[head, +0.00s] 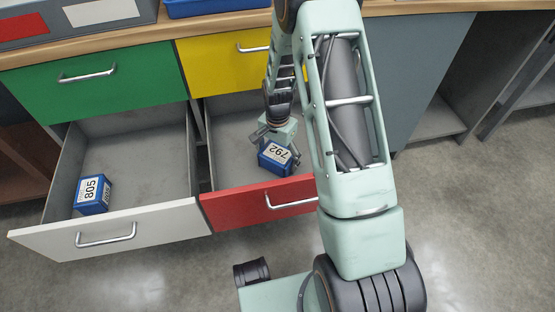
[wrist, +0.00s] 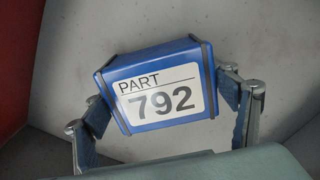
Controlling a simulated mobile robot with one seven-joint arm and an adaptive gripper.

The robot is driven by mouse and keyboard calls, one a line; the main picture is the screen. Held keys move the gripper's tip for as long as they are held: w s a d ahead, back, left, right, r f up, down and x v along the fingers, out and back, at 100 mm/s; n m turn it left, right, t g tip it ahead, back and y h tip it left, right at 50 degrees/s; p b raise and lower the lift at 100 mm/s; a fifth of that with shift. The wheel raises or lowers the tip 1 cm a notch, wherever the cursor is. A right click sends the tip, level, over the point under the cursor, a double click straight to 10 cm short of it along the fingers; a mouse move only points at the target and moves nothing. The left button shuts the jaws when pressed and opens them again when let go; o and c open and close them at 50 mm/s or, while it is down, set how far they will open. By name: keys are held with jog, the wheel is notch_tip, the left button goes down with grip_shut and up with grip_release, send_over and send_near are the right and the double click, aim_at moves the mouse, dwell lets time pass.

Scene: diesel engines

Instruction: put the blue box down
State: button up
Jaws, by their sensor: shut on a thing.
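A blue box (head: 274,160) with a white label reading 792 is in the open red-fronted drawer (head: 258,206). My gripper (head: 278,146) is shut on this box from above. In the wrist view the box (wrist: 158,85) sits tilted between the two fingers of my gripper (wrist: 165,105), its label reading "PART 792". A grey drawer surface shows behind it. I cannot tell whether the box touches the drawer floor.
An open white-fronted drawer (head: 110,238) on the left holds another blue box (head: 92,194) labelled 805. Closed green (head: 95,80) and yellow (head: 222,62) drawers sit above. A wooden worktop (head: 140,41) with bins runs along the back.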

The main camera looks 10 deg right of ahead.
aim_at(278, 154)
jog(key=shift+r, duration=0.1)
jog(key=shift+f, duration=0.25)
jog(key=o, duration=1.8)
jog(key=shift+r, duration=0.15)
notch_tip(278, 154, up, 12)
jog(key=p, duration=0.4)
